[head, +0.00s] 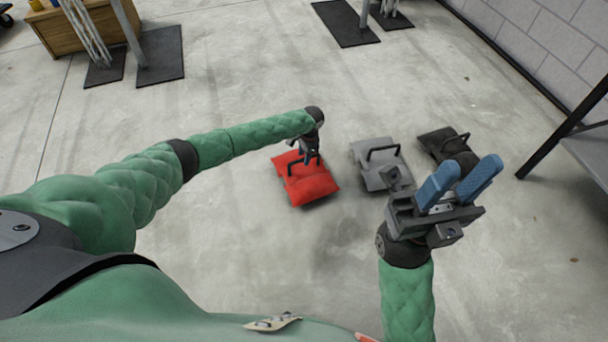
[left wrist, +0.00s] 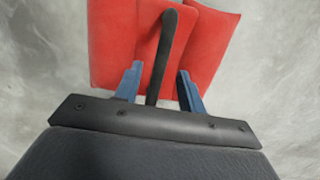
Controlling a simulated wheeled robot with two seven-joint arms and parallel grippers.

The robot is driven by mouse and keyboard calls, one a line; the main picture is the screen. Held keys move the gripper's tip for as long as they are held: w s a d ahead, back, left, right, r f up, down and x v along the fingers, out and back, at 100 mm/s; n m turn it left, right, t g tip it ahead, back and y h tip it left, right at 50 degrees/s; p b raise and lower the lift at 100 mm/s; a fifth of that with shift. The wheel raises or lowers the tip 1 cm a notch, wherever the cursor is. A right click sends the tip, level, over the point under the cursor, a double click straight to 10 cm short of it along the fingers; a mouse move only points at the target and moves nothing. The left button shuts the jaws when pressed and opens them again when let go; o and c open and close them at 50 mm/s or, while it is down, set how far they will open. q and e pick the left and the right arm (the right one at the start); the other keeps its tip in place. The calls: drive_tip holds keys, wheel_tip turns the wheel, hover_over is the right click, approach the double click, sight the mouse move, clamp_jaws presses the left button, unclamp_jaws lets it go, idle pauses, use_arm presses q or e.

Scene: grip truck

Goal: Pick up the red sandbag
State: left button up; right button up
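The red sandbag (head: 307,182) lies on the concrete floor in the middle of the head view, with a dark handle across its top. My left gripper (head: 309,157) is right above it at the handle. In the left wrist view the red sandbag (left wrist: 118,40) fills the top. Its black handle (left wrist: 164,55) runs between the two blue fingers of my left gripper (left wrist: 160,85), with a visible gap on each side, so the fingers are open around it. My right gripper (head: 460,180) is raised at the right, its blue fingers apart and empty.
A grey sandbag (head: 378,172) lies just right of the red one, and a black sandbag (head: 440,143) lies beyond it, partly hidden by my right gripper. A shelf or table (head: 590,150) stands at the right edge by the wall. A wooden box (head: 75,30) is at the back left.

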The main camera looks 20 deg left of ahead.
use_arm(q)
drive_tip(key=b, duration=0.2)
hover_over(304, 169)
wheel_tip(304, 169, down, 4)
drive_tip(key=shift+s+f, duration=0.1)
drive_tip(key=shift+s, duration=0.05)
drive_tip(key=shift+a+p, duration=0.1)
drive_tip(key=shift+p, duration=0.2)
clamp_jaws()
idle(0.6)
drive_tip(key=shift+r, duration=0.2)
